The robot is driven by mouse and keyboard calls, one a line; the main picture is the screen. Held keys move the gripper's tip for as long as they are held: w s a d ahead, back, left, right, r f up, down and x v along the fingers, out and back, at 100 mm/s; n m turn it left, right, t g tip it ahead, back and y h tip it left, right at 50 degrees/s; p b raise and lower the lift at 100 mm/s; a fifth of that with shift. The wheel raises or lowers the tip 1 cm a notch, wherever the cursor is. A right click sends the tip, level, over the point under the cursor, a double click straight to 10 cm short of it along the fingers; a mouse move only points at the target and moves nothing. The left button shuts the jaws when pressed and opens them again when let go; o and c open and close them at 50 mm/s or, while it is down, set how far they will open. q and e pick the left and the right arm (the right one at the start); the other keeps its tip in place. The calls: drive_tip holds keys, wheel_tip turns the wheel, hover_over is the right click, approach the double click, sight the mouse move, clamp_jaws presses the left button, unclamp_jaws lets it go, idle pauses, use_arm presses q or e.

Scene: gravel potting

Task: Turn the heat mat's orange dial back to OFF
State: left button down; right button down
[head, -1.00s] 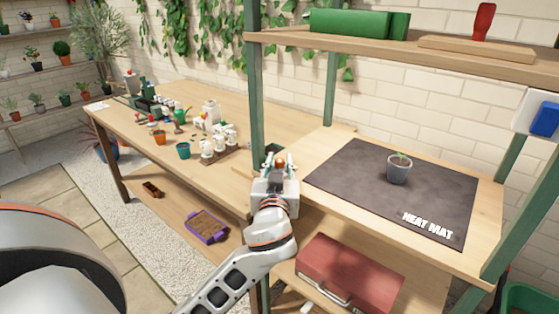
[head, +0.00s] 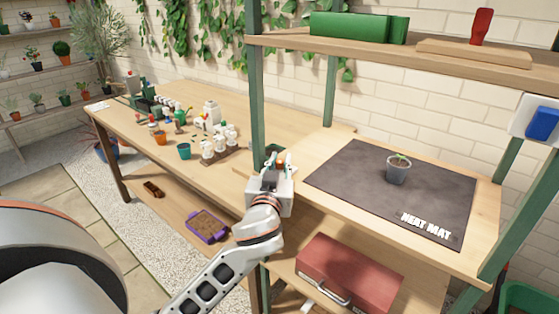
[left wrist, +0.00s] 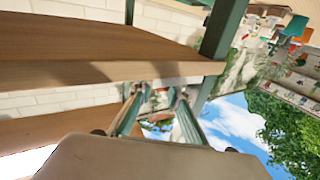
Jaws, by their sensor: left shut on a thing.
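The dark heat mat (head: 345,180) lies on the right-hand bench, with its white lettering near the front corner. The orange dial (head: 280,160) shows as a small patch at the left end of this bench, by the green post. My left gripper (head: 279,165) is at the dial, its fingers closed around it. In the left wrist view the fingertips (left wrist: 156,93) come together beside the wooden bench edge, with a small orange-red patch between them. The dial's pointer and the OFF mark are hidden or too small to read. My right gripper is not in view.
A grey pot with a seedling (head: 397,170) stands on the mat. A green post (head: 257,90) rises close behind the gripper. A red toolbox (head: 350,275) sits on the shelf below. The long bench (head: 130,115) at left holds pots and bottles.

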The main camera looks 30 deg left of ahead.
use_arm(q)
drive_tip(key=shift+s+r+m+t+h+p, duration=0.15)
drive_tip(key=shift+m+t+h+p, duration=0.25)
drive_tip(key=shift+m+h+p, duration=0.45)
drive_tip(key=shift+a+m+h+p, duration=0.1)
drive_tip(key=shift+m+h+p, duration=0.4)
drive_tip(key=shift+h, duration=0.55)
drive_tip(key=m+h+p, duration=0.1)
drive_tip(key=h, duration=0.1)
drive_tip(key=shift+m+t+h, duration=0.25)
drive_tip(key=shift+t+h, duration=0.05)
drive_tip(key=shift+t, duration=0.1)
drive_tip(key=shift+f+m+h+p, duration=0.2)
drive_tip(key=shift+m+h+p, duration=0.15)
drive_tip(key=shift+p, duration=0.2)
drive_tip(key=c, duration=2.2)
unclamp_jaws()
